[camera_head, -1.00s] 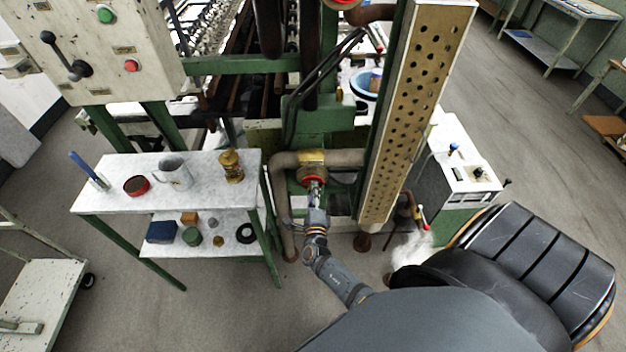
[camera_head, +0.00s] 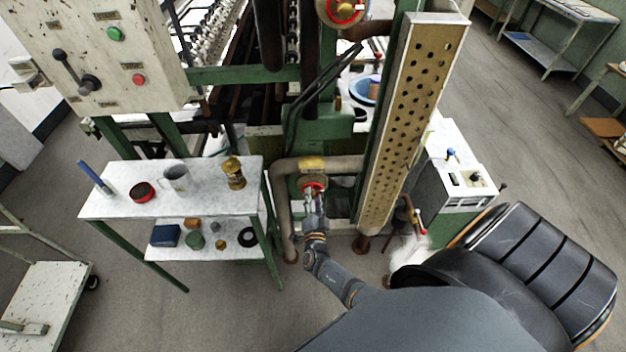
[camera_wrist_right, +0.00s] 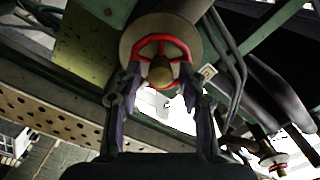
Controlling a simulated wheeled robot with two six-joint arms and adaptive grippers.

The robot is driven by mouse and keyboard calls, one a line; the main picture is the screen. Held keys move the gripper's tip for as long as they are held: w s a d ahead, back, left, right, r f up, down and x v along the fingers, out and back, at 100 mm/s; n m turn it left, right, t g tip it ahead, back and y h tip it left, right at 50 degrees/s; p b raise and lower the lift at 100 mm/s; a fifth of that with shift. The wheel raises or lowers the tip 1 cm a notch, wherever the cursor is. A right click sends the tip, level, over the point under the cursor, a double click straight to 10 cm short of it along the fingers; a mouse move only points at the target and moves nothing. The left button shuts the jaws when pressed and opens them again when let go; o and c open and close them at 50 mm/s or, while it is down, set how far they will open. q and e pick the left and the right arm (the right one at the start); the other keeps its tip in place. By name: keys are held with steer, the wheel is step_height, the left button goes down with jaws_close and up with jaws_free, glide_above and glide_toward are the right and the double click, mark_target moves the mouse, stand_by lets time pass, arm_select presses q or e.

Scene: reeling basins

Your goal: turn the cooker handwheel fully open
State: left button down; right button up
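A red spoked handwheel (camera_head: 314,186) with a brass hub sits on the pipe valve low on the green machine frame. In the right wrist view the handwheel (camera_wrist_right: 161,40) faces me at top centre. My right gripper (camera_head: 314,199) is directly in front of it. In the wrist view the right gripper (camera_wrist_right: 159,78) is open, with one fingertip at each side of the wheel's lower rim. Whether the fingertips touch the rim, I cannot tell. My left gripper is not in view.
A second red wheel (camera_head: 344,10) is higher on the machine. A perforated column (camera_head: 405,120) stands close to the right of the arm. A white table (camera_head: 205,200) with a mug and several small items stands left. A grey pipe (camera_head: 282,215) bends beside the valve.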

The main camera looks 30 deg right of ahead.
steer(key=p+v, duration=0.1)
steer(key=v, duration=0.6)
steer(key=shift+p, duration=0.4)
